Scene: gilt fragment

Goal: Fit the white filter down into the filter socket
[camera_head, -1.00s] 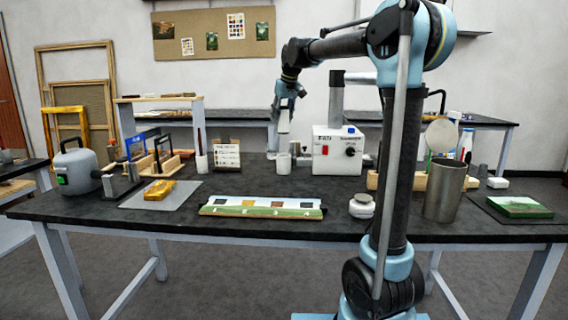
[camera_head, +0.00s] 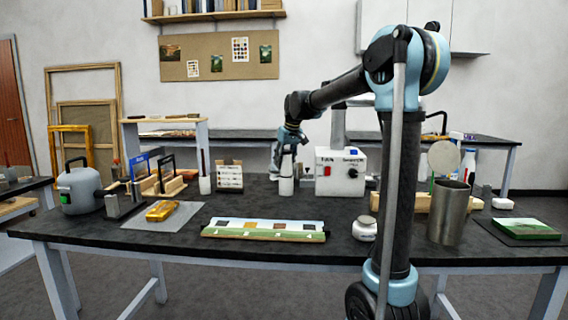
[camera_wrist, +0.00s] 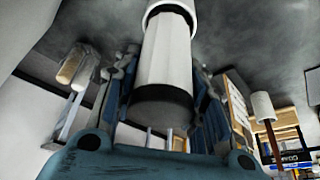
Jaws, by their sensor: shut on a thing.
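The white filter (camera_wrist: 165,60) is a pale cylinder with a dark band at its near end. My gripper (camera_head: 287,147) is shut on it, with blue fingers on both sides in the wrist view. The filter (camera_head: 287,167) points down in the head view. Below it, in line, is a white cup-like piece (camera_head: 286,187), which looks like the filter socket, left of the fan box. In the wrist view a white rim (camera_wrist: 152,14) surrounds the filter's far end. How deep the filter sits in it is hidden.
The white fan box (camera_head: 340,172) with a red switch stands close on the right. A small card stand (camera_head: 229,176) and a white cup (camera_head: 205,185) stand to the left. A painted strip (camera_head: 265,230) lies in front. The black tabletop between is clear.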

